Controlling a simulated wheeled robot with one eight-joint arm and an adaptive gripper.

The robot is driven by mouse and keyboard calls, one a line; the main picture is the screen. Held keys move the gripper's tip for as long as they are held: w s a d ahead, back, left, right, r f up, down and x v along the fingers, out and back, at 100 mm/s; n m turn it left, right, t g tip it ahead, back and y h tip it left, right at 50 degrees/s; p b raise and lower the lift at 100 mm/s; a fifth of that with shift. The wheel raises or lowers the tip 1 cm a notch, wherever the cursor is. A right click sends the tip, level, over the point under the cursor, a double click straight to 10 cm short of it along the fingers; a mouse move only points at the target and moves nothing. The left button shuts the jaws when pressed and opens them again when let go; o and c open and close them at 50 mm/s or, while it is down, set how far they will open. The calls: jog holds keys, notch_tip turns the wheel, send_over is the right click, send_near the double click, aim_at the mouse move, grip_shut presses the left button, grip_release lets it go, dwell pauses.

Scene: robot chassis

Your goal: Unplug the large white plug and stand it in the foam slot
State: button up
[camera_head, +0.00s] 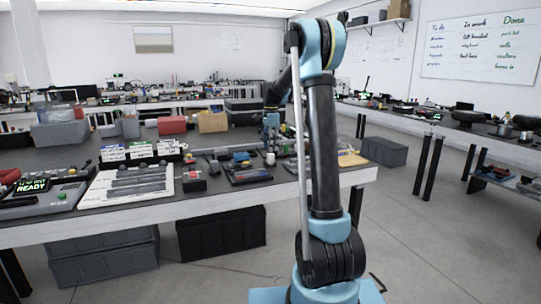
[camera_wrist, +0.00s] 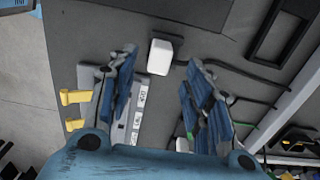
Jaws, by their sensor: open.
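The large white plug (camera_wrist: 160,57) shows in the wrist view as a white block with rounded edges, just beyond and between my fingertips. A small white shape near my gripper in the head view (camera_head: 270,158) may be the same plug. My gripper (camera_wrist: 159,62) is open, its two blue-padded fingers spread apart with nothing held between them. A pale grey labelled strip (camera_wrist: 137,118) lies partly behind the left finger. I cannot tell whether the plug is seated in a socket. I cannot clearly identify the foam slot in either view.
A dark cable (camera_wrist: 245,75) runs along the grey surface to the right. A black frame (camera_wrist: 282,30) lies at the upper right, and yellow pieces (camera_wrist: 75,97) lie at left. The workbench (camera_head: 230,201) holds a white board with dark bars (camera_head: 95,195) and several boxes.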

aim_at(271, 154)
notch_tip(271, 154, up, 6)
jog(key=shift+r, duration=0.25)
jog(key=shift+s, duration=0.1)
jog(key=s+d+f+n+t, duration=0.1)
jog(key=s+d+n, duration=0.25)
jog(key=s, duration=1.05)
jog(key=s+d+f+n, duration=0.2)
jog(key=s+n, duration=0.3)
jog(key=s, duration=1)
jog(key=s+d+f+n+t, duration=0.1)
jog(key=s+f+n, duration=0.5)
jog(key=s+f, duration=1)
jog(key=s+d, duration=0.1)
jog(key=s, duration=0.2)
jog(key=shift+s+d+f, duration=0.15)
jog(key=shift+s+f, duration=0.15)
jog(key=shift+n, duration=0.25)
